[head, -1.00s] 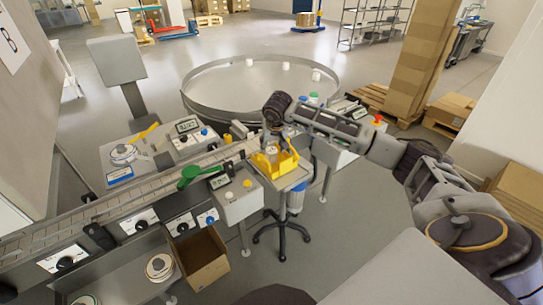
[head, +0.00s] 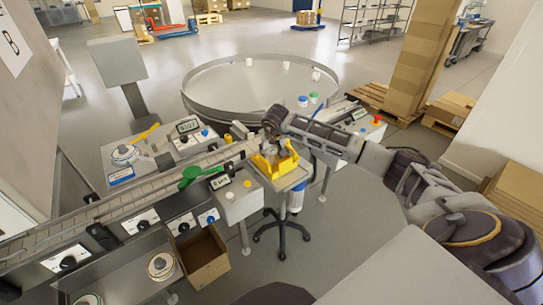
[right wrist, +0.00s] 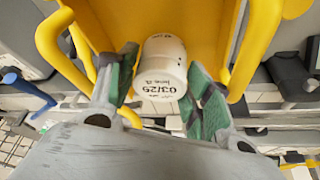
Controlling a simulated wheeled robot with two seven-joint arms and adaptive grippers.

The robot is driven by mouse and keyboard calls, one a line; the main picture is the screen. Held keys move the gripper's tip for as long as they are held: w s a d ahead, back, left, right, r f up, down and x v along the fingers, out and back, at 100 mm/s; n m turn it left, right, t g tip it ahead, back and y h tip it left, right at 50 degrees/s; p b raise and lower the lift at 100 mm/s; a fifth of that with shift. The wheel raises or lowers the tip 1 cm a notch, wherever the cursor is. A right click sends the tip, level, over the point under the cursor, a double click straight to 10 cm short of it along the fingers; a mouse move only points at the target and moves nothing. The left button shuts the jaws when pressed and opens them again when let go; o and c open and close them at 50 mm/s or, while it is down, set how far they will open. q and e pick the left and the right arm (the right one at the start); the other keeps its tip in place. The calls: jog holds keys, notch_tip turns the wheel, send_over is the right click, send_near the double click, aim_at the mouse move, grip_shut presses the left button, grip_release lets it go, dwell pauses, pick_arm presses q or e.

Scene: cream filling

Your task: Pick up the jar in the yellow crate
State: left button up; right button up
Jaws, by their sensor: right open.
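The yellow crate (head: 277,170) stands on a small wheeled stand beside the conveyor in the head view. In the right wrist view I look into the crate (right wrist: 212,28) and see a white jar (right wrist: 163,68) with dark print, "03/25", on its side. My right gripper (right wrist: 163,72) is open, with one green-padded finger on each side of the jar. I cannot tell whether the pads touch it. In the head view my right gripper (head: 271,147) reaches down into the crate and hides the jar. My left gripper is not in view.
A round turntable (head: 215,90) with several white jars lies behind. An open cardboard box (head: 204,262) stands on the floor in front.

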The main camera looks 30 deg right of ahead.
aim_at(272, 151)
dwell(0.4)
jog(key=c, duration=0.7)
jog(key=shift+r, duration=0.1)
jog(key=shift+r+b, duration=0.75)
jog(key=shift+r, duration=4.15)
